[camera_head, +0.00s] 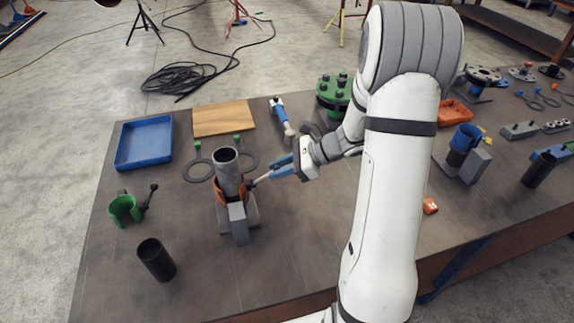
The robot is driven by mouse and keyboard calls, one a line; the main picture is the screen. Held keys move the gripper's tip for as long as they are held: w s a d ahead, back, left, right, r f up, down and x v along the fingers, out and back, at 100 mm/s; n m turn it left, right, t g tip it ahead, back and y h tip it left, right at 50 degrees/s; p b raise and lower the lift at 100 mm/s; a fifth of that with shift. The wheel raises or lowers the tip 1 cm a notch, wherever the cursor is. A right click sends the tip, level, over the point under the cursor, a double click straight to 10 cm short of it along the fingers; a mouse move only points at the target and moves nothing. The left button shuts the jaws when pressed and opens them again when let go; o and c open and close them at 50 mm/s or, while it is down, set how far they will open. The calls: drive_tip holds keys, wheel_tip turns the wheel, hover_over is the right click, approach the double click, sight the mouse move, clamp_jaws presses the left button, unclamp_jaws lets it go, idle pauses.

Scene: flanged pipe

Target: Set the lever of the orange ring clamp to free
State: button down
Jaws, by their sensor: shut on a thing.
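The orange ring clamp (219,191) sits around a grey upright pipe (229,169), in a grey block stand on the table. Its lever (251,185) sticks out on the right side of the ring, small and partly covered at its end by my gripper. My gripper (258,180) comes in from the right, its blue and pale fingers shut on the lever's end. The exact angle of the lever and any markings are too small to read.
A green ring clamp with a lever (125,208) and a dark short pipe (156,259) stand at left. A blue tray (144,143), a wooden board (223,118) and dark flat rings (198,171) lie behind. My arm hides the table's middle.

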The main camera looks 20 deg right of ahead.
drive_tip(key=h+p, duration=0.1)
drive_tip(key=a+r+h, duration=0.1)
drive_tip(key=shift+s+a+r+h+p, duration=0.15)
drive_tip(key=shift+r+h+p, duration=0.1)
drive_tip(key=shift+h+p, duration=0.15)
drive_tip(key=shift+a+r+n+h+p, duration=0.1)
drive_tip(key=shift+a+n+h+p, duration=0.25)
drive_tip(key=shift+h, duration=0.25)
drive_tip(key=c, duration=1.3)
unclamp_jaws()
drive_tip(key=shift+o, duration=0.2)
drive_tip(key=shift+r, duration=0.1)
